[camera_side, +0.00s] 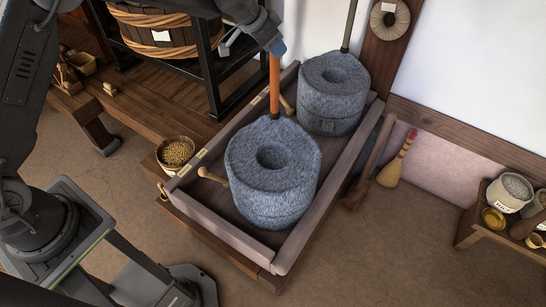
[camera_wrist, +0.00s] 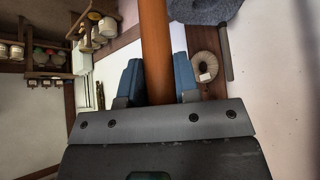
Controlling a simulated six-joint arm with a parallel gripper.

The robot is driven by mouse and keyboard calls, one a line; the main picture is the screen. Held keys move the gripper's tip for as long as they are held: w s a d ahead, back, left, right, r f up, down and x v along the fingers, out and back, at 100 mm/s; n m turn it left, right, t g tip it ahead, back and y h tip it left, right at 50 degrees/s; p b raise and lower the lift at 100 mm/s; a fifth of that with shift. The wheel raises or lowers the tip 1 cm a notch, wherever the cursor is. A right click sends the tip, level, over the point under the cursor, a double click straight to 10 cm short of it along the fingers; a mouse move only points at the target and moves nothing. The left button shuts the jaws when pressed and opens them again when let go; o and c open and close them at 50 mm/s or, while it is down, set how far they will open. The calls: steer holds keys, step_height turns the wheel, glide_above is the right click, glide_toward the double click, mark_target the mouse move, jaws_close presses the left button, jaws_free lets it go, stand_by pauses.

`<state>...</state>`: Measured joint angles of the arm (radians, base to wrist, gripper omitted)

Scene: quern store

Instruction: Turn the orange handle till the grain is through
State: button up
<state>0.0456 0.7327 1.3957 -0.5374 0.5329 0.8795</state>
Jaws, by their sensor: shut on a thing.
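The wrist view shows the orange handle (camera_wrist: 156,50) between the blue fingertips of my gripper (camera_wrist: 158,78). The front quern has a round hole (camera_side: 271,157) in its top, and I see no grain in it. A bowl of grain (camera_side: 177,152) stands left of the quern's wooden trough (camera_side: 225,228).
A second grey quern (camera_side: 333,80) with a grey handle (camera_side: 349,25) stands behind in the same trough. A banded tub (camera_side: 160,35) on a dark frame is at the upper left. A brush (camera_side: 397,160) leans at the right, and a low shelf (camera_side: 475,225) holds several pots.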

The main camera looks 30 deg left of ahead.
steer(key=o, duration=0.9)
steer(key=shift+o, duration=0.2)
steer(key=shift+r, duration=4)
